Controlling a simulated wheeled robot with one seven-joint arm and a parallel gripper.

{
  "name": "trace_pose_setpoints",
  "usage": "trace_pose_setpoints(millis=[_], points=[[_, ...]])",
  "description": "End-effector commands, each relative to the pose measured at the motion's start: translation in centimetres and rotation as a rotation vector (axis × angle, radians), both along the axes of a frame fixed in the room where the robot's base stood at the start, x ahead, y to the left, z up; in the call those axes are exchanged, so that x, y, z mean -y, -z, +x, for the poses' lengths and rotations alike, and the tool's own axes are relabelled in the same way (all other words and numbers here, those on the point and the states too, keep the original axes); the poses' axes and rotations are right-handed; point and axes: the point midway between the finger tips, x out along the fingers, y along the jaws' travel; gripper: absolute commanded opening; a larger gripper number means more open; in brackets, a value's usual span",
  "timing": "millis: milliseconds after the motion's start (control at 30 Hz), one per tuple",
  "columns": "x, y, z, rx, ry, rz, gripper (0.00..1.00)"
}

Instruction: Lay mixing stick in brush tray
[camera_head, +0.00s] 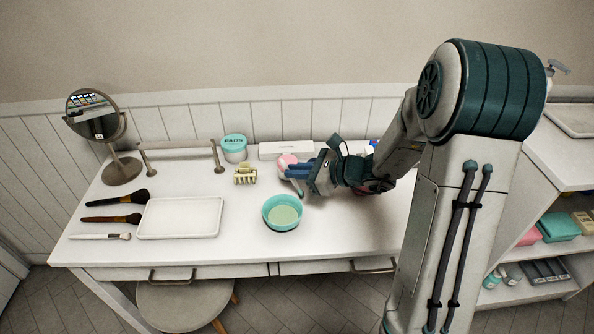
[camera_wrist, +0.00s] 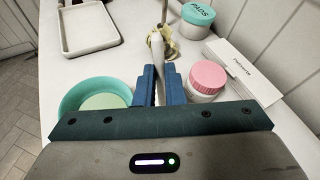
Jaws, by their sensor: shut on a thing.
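The brush tray (camera_head: 178,218) is a shallow white rectangular tray lying empty on the left part of the table; it also shows at the upper left of the wrist view (camera_wrist: 88,30). My gripper (camera_head: 292,171) is over the table, right of the tray and just behind the teal bowl. In the wrist view its blue fingers (camera_wrist: 160,82) are shut on the mixing stick (camera_wrist: 158,58), a thin pale stick. In the head view a pale end of the stick (camera_head: 298,188) shows below the fingers; the rest is hidden by the gripper.
The teal bowl (camera_head: 282,212) stands in front of my gripper. A pink-lidded jar (camera_wrist: 207,78), a pads tub (camera_head: 234,148), a claw clip (camera_head: 245,174) and a white box (camera_head: 286,149) are close by. Brushes (camera_head: 113,218) lie left of the tray. A mirror (camera_head: 122,170) stands behind.

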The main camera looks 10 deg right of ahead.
Motion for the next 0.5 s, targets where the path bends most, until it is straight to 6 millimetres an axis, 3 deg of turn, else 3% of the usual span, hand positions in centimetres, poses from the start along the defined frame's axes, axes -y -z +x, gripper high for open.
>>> trace_pose_setpoints(millis=[167,200,267,500], points=[[0.02,0.58,0.01,0.0,0.0,0.0,0.0],[0.02,0.37,0.01,0.0,0.0,0.0,0.2],[0.02,0.35,0.0,0.0,0.0,0.0,0.31],[0.02,0.33,0.01,0.0,0.0,0.0,0.31]])
